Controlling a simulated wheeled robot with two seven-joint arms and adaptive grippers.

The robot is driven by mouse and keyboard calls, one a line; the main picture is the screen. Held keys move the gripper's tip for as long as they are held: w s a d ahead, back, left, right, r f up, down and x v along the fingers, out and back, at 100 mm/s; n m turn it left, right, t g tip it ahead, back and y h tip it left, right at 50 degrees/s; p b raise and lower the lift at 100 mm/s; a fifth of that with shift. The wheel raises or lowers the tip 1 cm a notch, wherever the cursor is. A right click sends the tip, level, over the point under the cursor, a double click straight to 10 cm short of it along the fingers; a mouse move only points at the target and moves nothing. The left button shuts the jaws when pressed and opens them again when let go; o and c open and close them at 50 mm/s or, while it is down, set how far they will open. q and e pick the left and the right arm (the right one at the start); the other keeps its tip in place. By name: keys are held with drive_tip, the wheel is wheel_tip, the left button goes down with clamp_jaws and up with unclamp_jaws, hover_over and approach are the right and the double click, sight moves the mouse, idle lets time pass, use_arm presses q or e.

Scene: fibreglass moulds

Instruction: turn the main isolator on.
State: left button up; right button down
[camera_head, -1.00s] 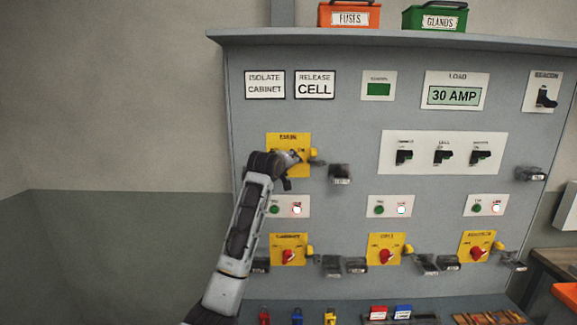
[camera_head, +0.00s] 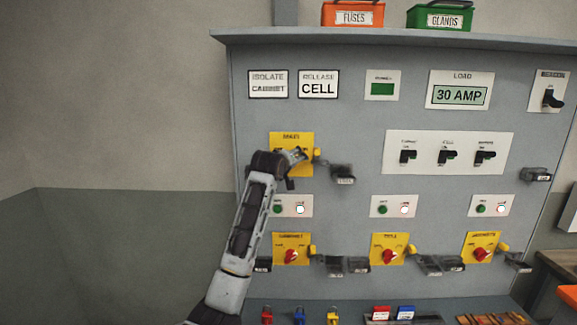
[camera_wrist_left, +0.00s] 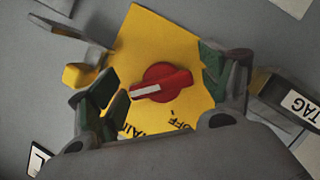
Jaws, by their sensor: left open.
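The main isolator's yellow plate (camera_head: 307,140) is at the upper left of the grey panel, largely hidden by my left gripper (camera_head: 297,158) in the head view. In the left wrist view its red rotary knob (camera_wrist_left: 165,83) sits on the yellow plate (camera_wrist_left: 150,45), with its white mark pointing left and slightly down. An OFF label is below the knob there, and the lettering appears upside down. My left gripper (camera_wrist_left: 157,92) is open, its fingers on either side of the knob and apart from it. My right gripper is out of view.
A yellow tab (camera_wrist_left: 80,75) sits beside the plate, and a tag (camera_wrist_left: 300,103) hangs at the other side. Three more yellow isolators, including one (camera_head: 291,249) below, line the lower panel. The load display (camera_head: 460,95) reads 30 AMP.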

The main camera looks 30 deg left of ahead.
use_arm(q)
drive_tip(key=v, duration=1.1)
drive_tip(key=shift+s, duration=0.4)
drive_tip(key=shift+d, duration=0.15)
idle(0.4)
